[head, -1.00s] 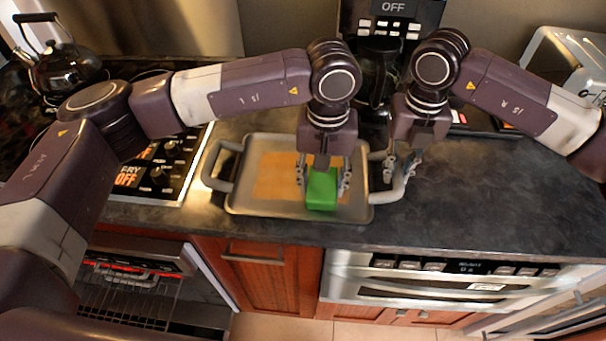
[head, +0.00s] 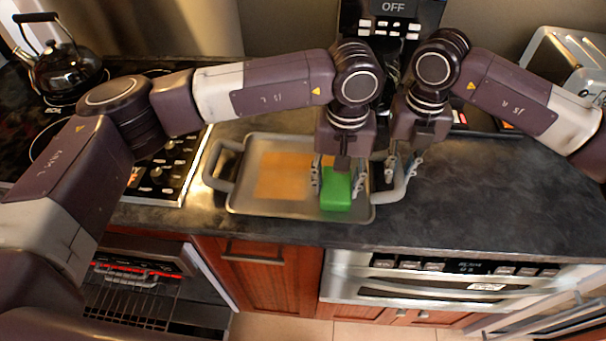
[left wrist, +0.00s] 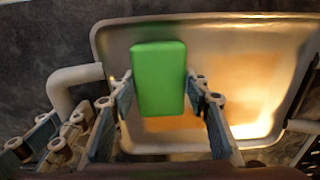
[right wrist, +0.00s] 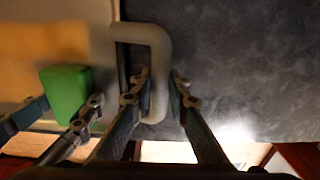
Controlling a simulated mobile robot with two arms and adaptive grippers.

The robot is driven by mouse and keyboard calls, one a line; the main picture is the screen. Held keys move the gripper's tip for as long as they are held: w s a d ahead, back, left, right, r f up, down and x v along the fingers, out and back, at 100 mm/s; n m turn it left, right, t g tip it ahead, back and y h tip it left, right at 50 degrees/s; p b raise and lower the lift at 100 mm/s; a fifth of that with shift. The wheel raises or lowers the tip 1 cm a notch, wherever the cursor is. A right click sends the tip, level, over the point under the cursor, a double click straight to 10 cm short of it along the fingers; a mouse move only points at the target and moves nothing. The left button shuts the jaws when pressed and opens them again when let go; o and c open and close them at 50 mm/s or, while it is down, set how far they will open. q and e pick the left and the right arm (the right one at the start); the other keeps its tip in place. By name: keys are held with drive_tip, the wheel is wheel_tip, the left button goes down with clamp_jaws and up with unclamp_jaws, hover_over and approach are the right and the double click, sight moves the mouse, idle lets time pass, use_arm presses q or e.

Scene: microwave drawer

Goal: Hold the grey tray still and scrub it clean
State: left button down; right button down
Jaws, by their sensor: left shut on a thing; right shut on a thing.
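The grey tray (head: 240,205) lies on the dark counter, with a loop handle at each short side. An orange-brown stain (head: 283,175) covers part of its floor, left of the sponge. My left gripper (head: 336,184) is shut on a green sponge (head: 336,192), held over the right part of the tray; whether it presses on the floor is hard to tell. The sponge also shows in the left wrist view (left wrist: 158,78). My right gripper (head: 403,172) is shut on the tray's right handle (head: 393,194); in the right wrist view the handle (right wrist: 158,75) runs between its fingers.
A stove with a black kettle (head: 62,70) is at the left. A coffee maker (head: 385,30) stands behind my grippers, and a toaster (head: 565,65) at the back right. The counter right of the tray (head: 490,190) is clear.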

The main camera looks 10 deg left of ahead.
sight(285, 191)
use_arm(q)
drive_tip(key=shift+d+f, duration=0.15)
drive_tip(key=shift+d, duration=0.25)
drive_tip(key=shift+a+r, duration=0.15)
drive_tip(key=shift+a, duration=1.25)
drive_tip(key=shift+a+r, duration=0.1)
drive_tip(key=shift+a, duration=1.3)
drive_tip(key=shift+a, duration=0.15)
drive_tip(key=shift+s+a+f, duration=0.1)
drive_tip(key=shift+a+f, duration=0.1)
drive_tip(key=shift+a, duration=1.1)
drive_tip(key=shift+s+a+f, duration=0.1)
drive_tip(key=shift+a+f, duration=0.1)
drive_tip(key=shift+a, duration=1.1)
drive_tip(key=shift+a+r, duration=0.15)
drive_tip(key=shift+a, duration=1.1)
drive_tip(key=shift+a+r, duration=0.1)
drive_tip(key=shift+a, duration=1.15)
drive_tip(key=shift+w+d, duration=0.1)
drive_tip(key=shift+d, duration=1.2)
drive_tip(key=shift+d+f, duration=0.15)
drive_tip(key=shift+d, duration=0.95)
drive_tip(key=shift+a+r, duration=0.2)
drive_tip(key=shift+a, duration=2.15)
